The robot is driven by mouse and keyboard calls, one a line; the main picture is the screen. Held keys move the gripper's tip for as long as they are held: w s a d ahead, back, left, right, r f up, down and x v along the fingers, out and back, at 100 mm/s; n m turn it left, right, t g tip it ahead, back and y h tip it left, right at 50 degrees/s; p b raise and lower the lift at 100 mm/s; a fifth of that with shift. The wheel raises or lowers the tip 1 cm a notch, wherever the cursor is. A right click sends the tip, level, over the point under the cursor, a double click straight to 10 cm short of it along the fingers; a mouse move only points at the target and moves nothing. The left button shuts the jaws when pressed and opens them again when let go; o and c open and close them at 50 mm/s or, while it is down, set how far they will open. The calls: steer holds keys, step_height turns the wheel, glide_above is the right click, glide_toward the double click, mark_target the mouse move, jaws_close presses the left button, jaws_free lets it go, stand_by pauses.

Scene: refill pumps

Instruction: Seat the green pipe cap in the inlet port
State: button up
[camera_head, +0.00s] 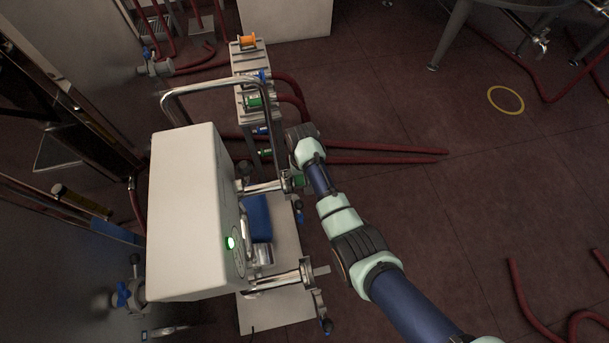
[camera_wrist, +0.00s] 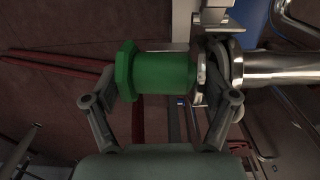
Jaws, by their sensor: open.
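The green pipe cap (camera_wrist: 165,72) lies sideways across the middle of the wrist view, with a wide flange at its left end. Its right end meets a pale metal ring in front of the shiny metal pipe (camera_wrist: 280,67), which I take as the inlet port. I cannot tell how far it sits in. My gripper (camera_wrist: 162,100) is open, with one finger beside the flange and the other near the ring and pipe end. In the head view the cap (camera_head: 298,180) is a small green patch, partly hidden by my gripper at the pump's upper pipe.
The white pump housing (camera_head: 185,210) stands left of my arm, with a lower metal pipe (camera_head: 275,281) and a metal handle frame (camera_head: 205,88). A narrow rack (camera_head: 240,68) behind holds coloured fittings, including a green one (camera_head: 254,101). Red hoses (camera_head: 390,155) lie on the floor.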

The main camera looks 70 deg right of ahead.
mark_target(301, 177)
steer(key=r, duration=0.6)
steer(key=shift+w+r, duration=0.25)
steer(key=shift+r, duration=0.15)
steer(key=shift+s+r, duration=0.2)
steer(key=shift+r, duration=0.35)
